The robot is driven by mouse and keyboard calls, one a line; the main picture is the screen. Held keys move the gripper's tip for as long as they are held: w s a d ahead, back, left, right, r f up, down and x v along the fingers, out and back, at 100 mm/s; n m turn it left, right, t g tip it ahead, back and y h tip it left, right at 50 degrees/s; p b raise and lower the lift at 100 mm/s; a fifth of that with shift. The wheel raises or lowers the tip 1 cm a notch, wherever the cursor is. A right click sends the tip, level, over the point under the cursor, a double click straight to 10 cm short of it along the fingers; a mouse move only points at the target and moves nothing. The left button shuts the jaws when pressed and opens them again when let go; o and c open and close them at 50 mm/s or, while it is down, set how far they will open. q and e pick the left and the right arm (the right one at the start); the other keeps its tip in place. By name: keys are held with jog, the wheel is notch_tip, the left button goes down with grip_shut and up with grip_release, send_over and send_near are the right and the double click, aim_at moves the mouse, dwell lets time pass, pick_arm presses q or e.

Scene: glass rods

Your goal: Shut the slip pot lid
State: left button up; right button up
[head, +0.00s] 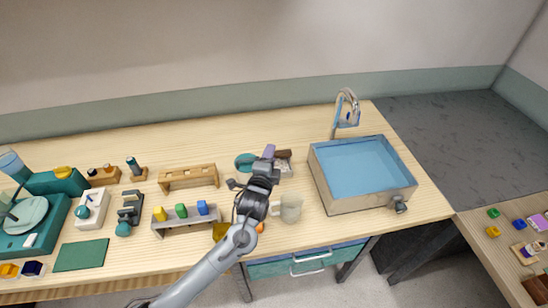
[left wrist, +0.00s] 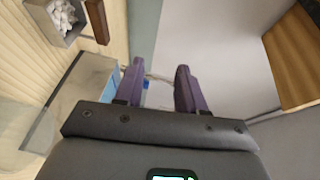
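My left gripper (head: 269,152) reaches over the back middle of the bench from the front. In the left wrist view its two purple fingers (left wrist: 159,85) stand apart with nothing held between them. Just right of it is a small grey box (head: 285,169) with pale lumps inside, and a brown piece (head: 283,154) at its back edge. Both show at the top left of the left wrist view, box (left wrist: 62,18) and brown piece (left wrist: 97,20). A teal round thing (head: 244,160) lies left of the gripper, partly hidden. I cannot tell which of these is the slip pot or its lid.
A cream jug (head: 291,208) stands right of my left forearm. A sink (head: 360,165) with a tap (head: 346,110) is farther right. A wooden rack (head: 188,178) and a grey block holder (head: 186,220) stand left. The back of the bench is mostly clear.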

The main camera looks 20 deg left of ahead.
pick_arm(q)
jog(key=shift+s+d+r, duration=0.1)
jog(key=shift+d+r, duration=0.35)
jog(key=shift+d, duration=0.3)
jog(key=s+a+f+n+g+h, duration=0.1)
jog(key=s+f+n+g, duration=0.55)
jog(key=s, duration=0.75)
jog(key=s+a+f+n+g+h, duration=0.1)
jog(key=s+f+n+g, duration=0.25)
jog(key=s+f, duration=0.8)
jog(key=s+a+r+n+g, duration=0.1)
jog(key=s+a+n, duration=0.1)
jog(key=s, duration=0.6)
jog(key=s+a+r+n+g, duration=0.1)
jog(key=s+a+n+g, duration=0.1)
jog(key=s, duration=0.6)
notch_tip(320, 180, up, 19)
jog(key=p, duration=1.8)
jog(key=shift+d+f+n, duration=0.15)
jog(key=shift+f+n, duration=0.05)
jog(key=shift+n, duration=0.1)
jog(key=shift+s, duration=0.1)
